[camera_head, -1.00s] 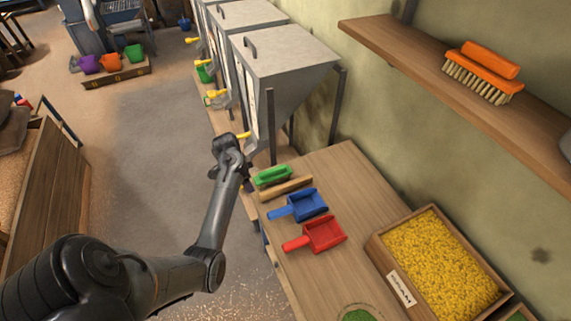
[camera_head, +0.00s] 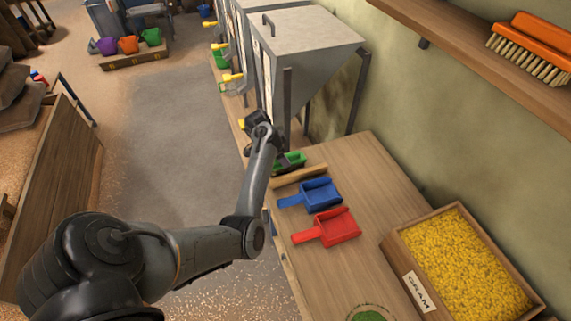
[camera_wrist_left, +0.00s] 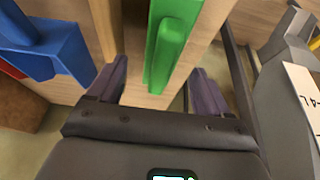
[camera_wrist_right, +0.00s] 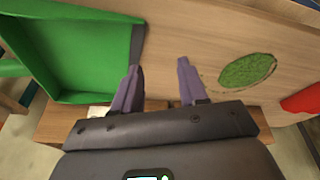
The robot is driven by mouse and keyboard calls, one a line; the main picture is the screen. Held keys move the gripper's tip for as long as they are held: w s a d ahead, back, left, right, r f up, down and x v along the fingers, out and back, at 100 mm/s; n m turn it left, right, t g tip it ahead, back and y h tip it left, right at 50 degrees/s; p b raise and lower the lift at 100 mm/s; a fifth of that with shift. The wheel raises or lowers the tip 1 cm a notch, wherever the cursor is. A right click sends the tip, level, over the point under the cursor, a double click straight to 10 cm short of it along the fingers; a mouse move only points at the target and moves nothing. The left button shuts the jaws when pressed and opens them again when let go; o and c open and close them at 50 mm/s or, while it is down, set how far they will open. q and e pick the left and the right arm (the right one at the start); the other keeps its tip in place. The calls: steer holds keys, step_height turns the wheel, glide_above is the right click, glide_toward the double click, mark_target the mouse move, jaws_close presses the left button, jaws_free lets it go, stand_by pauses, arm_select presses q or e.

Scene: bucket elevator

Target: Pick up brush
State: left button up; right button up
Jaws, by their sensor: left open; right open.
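A green brush (camera_head: 290,162) lies at the far left end of the wooden table, partly hidden by my left gripper (camera_head: 275,152). In the left wrist view the green brush (camera_wrist_left: 168,45) lies between the two open fingers of my left gripper (camera_wrist_left: 160,78), with gaps on both sides. An orange brush (camera_head: 537,48) with pale bristles rests on the wall shelf. My right gripper (camera_wrist_right: 160,70) shows only in its own wrist view, open and empty above the table.
A wooden bar (camera_head: 298,176), a blue scoop (camera_head: 318,192) and a red scoop (camera_head: 335,227) lie beside the green brush. A crate of yellow grain (camera_head: 410,290) stands at right. Grey hoppers (camera_head: 300,45) stand behind the table.

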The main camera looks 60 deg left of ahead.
arm_select(q)
steer(key=shift+w+b+x, duration=0.25)
steer(key=shift+b+x, duration=0.45)
steer(key=shift+x, duration=1.95)
steer(key=shift+a+r, duration=0.1)
steer(key=c, duration=0.9)
steer(key=shift+r, duration=0.1)
steer(key=shift+c, duration=0.2)
